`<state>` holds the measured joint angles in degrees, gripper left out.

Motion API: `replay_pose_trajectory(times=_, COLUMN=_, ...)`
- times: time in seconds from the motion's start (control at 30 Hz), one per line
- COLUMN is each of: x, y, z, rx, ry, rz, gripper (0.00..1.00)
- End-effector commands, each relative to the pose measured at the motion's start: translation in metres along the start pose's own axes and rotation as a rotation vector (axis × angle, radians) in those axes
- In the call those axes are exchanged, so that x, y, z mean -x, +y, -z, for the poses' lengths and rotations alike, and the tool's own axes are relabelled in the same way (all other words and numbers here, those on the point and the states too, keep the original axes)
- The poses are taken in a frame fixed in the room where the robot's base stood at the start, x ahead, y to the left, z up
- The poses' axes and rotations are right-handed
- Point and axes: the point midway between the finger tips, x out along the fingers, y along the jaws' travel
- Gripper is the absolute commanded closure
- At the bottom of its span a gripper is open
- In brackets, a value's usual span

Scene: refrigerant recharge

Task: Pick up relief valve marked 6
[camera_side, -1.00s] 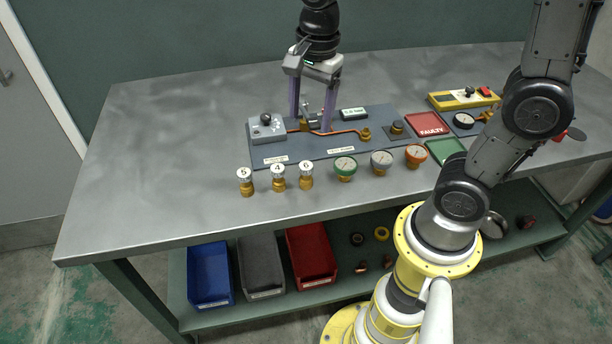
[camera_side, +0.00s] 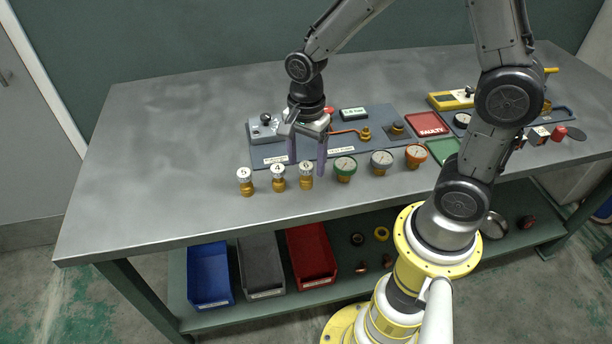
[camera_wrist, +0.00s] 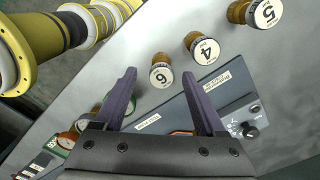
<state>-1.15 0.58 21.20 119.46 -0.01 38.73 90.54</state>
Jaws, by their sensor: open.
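The relief valve marked 6 (camera_side: 306,178) is a brass valve with a white round cap, standing upright at the right end of a row of three. In the wrist view the 6 valve (camera_wrist: 161,76) shows between the tips of my fingers, apart from both. My gripper (camera_side: 307,168) is open and empty, pointing down around or just behind the 6 valve; its exact height over it is hard to tell. The valve marked 4 (camera_side: 278,180) and the valve marked 5 (camera_side: 246,184) stand to its left.
A green-rimmed gauge (camera_side: 345,168) stands close on the right of the 6 valve, with a grey gauge (camera_side: 381,162) and an orange gauge (camera_side: 416,155) beyond. The dark work mat (camera_side: 270,152) lies behind. The bench front (camera_side: 200,215) is clear. Coloured bins sit on the shelf below.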

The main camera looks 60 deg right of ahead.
Motion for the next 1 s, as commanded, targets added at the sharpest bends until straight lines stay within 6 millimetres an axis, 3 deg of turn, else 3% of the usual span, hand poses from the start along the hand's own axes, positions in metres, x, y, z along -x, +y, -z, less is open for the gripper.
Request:
replay_pose_trajectory(times=0.2, x=-0.031, y=-0.001, z=0.002, rx=0.000, ry=0.000, rz=-0.006, gripper=0.27)
replay_pose_trajectory(times=0.53, x=-0.037, y=-0.002, z=0.002, rx=0.000, ry=0.000, rz=0.000, gripper=0.27)
replay_pose_trajectory(times=0.93, x=-0.037, y=-0.002, z=0.002, rx=0.000, ry=0.000, rz=0.000, gripper=0.99)
replay_pose_trajectory(times=1.0, x=-0.037, y=-0.002, z=0.002, rx=0.000, ry=0.000, rz=0.000, gripper=1.00)
